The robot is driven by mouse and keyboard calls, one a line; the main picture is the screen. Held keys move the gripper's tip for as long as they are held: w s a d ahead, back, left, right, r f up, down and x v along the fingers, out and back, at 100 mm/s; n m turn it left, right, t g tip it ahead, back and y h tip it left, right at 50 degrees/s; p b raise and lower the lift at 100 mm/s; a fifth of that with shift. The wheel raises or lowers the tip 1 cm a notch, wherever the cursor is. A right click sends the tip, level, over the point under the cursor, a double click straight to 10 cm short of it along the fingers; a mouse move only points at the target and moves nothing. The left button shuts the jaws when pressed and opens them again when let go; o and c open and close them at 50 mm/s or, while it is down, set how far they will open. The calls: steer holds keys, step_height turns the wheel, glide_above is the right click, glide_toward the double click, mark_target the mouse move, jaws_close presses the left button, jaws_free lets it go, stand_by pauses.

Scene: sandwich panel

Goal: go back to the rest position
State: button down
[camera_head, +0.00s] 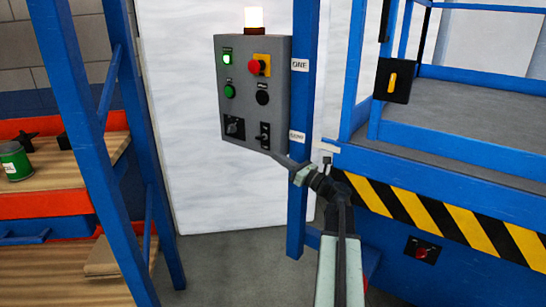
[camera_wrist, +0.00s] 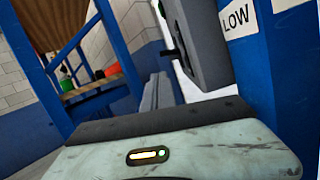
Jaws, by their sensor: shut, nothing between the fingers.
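My gripper (camera_head: 277,157) is shut and empty, its thin fingers pointing up and left at the lower edge of the grey control box (camera_head: 276,90). I cannot tell from the head view whether the fingertips touch the box. In the wrist view my gripper's fingers (camera_wrist: 160,88) lie together, below the side of the grey box (camera_wrist: 200,40). A small dark lever sticks out from the box there. The box carries a red button on a yellow plate (camera_head: 259,65), green lights, a black knob (camera_head: 262,97) and two lower switches.
A blue post (camera_head: 302,120) with white labels stands right beside the box. A blue platform with a black and yellow striped edge (camera_head: 440,222) is at right. A blue-framed shelf with a green can (camera_head: 15,161) is at left. Grey floor (camera_head: 230,268) lies open between them.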

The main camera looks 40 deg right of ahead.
steer(key=shift+s+d+f, duration=0.15)
steer(key=shift+s, duration=0.55)
